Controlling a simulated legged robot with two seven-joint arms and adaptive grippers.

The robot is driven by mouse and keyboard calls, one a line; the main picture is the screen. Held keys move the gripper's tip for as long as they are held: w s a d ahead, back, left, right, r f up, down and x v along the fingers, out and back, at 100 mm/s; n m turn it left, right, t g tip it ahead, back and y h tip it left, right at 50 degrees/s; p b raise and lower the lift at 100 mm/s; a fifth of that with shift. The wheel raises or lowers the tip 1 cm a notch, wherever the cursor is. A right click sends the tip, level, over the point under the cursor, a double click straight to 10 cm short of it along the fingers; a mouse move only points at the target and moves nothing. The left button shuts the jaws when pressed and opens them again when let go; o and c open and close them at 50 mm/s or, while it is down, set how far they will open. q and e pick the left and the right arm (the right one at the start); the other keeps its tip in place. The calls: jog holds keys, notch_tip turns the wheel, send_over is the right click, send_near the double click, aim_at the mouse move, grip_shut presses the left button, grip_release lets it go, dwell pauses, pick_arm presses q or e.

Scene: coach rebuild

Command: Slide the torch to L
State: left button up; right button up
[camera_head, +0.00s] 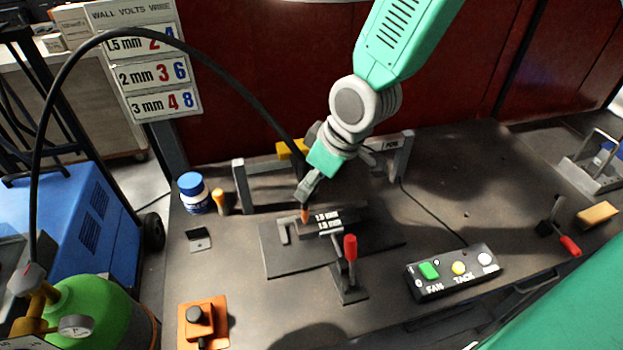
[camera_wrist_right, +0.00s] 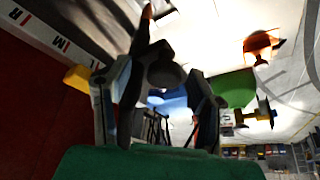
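My right gripper (camera_head: 305,193), on the teal arm from the top, is low over the middle of the bench. In the right wrist view its two fingers (camera_wrist_right: 160,105) stand on either side of the dark torch (camera_wrist_right: 131,85), and it appears clamped. The torch's orange-brown tip (camera_head: 304,215) points down just above the dark workpiece strips (camera_head: 325,219). A black hose runs from it to the left. My left gripper is not in view.
A red-handled clamp (camera_head: 350,248) stands in front of the workpiece. A grey frame (camera_head: 243,187) with a yellow block (camera_head: 290,149) is behind. A button box (camera_head: 453,271), blue-lidded jar (camera_head: 194,193) and orange block (camera_head: 203,322) are around.

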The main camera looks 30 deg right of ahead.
jog(key=shift+s+d+r, duration=0.1)
jog(key=shift+r, duration=0.15)
jog(key=v, duration=1.1)
jog(key=shift+r, duration=0.15)
